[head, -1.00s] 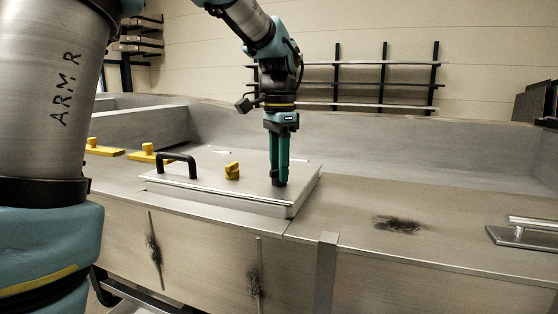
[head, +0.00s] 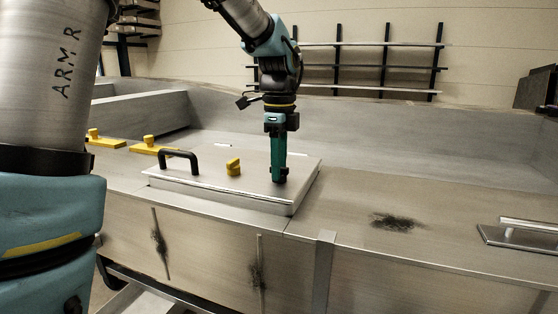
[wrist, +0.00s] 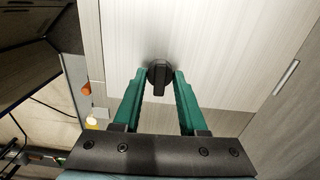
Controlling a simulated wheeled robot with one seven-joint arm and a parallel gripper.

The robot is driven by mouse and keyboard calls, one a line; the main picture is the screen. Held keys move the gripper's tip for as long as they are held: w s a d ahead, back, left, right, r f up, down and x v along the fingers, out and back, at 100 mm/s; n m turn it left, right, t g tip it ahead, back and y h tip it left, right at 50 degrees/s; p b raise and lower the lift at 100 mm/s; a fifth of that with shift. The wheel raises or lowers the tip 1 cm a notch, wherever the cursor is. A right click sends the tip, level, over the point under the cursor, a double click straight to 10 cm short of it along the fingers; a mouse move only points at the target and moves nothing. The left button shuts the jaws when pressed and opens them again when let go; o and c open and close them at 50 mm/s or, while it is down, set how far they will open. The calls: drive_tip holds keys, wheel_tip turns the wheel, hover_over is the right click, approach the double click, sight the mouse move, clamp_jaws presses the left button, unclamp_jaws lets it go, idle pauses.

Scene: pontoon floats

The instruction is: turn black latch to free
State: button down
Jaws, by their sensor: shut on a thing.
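The black latch (wrist: 159,78) is a round knob with a raised bar, set on the pale metal hatch lid (head: 215,185). In the wrist view its bar points down the picture, toward the gripper body. My gripper (head: 279,178) points straight down at the lid's right part. Its green fingers (wrist: 161,84) stand on either side of the latch and are shut on it. In the head view the fingers overlap into one green column, and the latch is mostly hidden at their tips.
A yellow latch (head: 233,167) and a black handle (head: 179,160) stand on the lid, left of my gripper. More yellow pieces (head: 150,147) lie further left. A metal handle (head: 525,232) is at the far right.

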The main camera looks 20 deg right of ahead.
drive_tip(key=shift+m, duration=0.4)
drive_tip(key=shift+c, duration=2.2)
unclamp_jaws()
drive_tip(key=shift+r, duration=0.1)
wheel_tip(320, 180, up, 11)
drive_tip(key=b, duration=0.1)
drive_tip(key=shift+f+b, duration=0.2)
drive_tip(key=shift+b, duration=0.1)
